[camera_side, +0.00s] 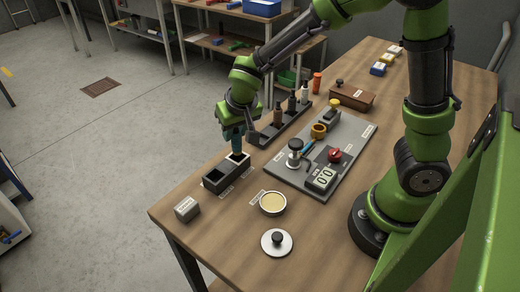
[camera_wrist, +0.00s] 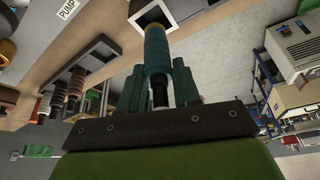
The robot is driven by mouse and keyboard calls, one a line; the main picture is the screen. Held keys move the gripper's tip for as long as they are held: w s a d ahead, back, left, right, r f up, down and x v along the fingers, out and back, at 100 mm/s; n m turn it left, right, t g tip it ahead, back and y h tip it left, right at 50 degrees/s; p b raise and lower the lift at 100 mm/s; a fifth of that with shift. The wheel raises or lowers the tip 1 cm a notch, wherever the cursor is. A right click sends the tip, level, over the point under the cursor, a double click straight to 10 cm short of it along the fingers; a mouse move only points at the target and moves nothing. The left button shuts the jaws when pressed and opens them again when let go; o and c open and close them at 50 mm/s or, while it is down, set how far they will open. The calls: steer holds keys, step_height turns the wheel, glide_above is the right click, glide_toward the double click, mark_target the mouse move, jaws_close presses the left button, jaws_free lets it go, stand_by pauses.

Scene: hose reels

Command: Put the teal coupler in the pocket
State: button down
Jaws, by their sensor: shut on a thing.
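My gripper (camera_side: 234,132) is shut on the teal coupler (camera_wrist: 157,58), which also shows under the fingers in the side view (camera_side: 237,145). In the wrist view the coupler has a teal body, a tan far end and a black part between the green fingers (camera_wrist: 158,88). In the side view it hangs about upright over the far pocket of a dark two-pocket block (camera_side: 225,179). A pale-rimmed pocket (camera_wrist: 149,14) shows just beyond the tan end in the wrist view. I cannot tell whether that end is inside the pocket or above it.
A dark rack (camera_side: 268,133) with several upright pieces stands behind the block. A grey panel (camera_side: 322,190) with a red knob lies to the right. A cream-filled dish (camera_side: 273,203), a white knobbed lid (camera_side: 277,242) and a small grey block (camera_side: 187,209) stand nearer the front.

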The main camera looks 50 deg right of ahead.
mark_target(236, 144)
steer(key=shift+f, duration=2.25)
steer(key=shift+f, duration=0.15)
steer(key=c, duration=0.8)
jaws_free()
